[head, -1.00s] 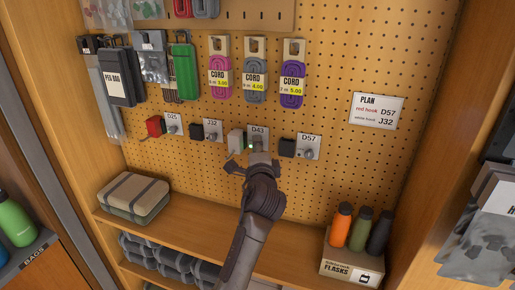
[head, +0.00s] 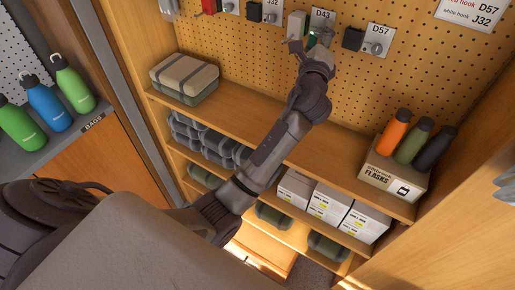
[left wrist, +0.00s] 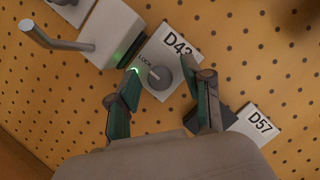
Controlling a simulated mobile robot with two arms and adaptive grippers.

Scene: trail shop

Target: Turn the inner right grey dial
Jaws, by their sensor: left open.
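The grey dial (left wrist: 159,77) sits on the white D43 plate (left wrist: 166,45), third of the row of lock plates, beside the word LOCK. My left gripper (left wrist: 162,68) is open, with one finger on each side of this dial. I cannot tell whether the fingers touch it. A small green light glows by the left finger. In the head view my left gripper (head: 310,44) is at the D43 plate (head: 322,16) and hides most of its dial. A white block with a metal hook (left wrist: 98,35) is left of the plate. My right gripper is not in view.
The D57 plate (head: 377,40) with its own dial and black block (head: 353,39) is close on the right. The J32 black block (head: 254,12) is to the left. Below, a wooden shelf (head: 330,160) holds a case (head: 184,76) and a flask box (head: 390,173).

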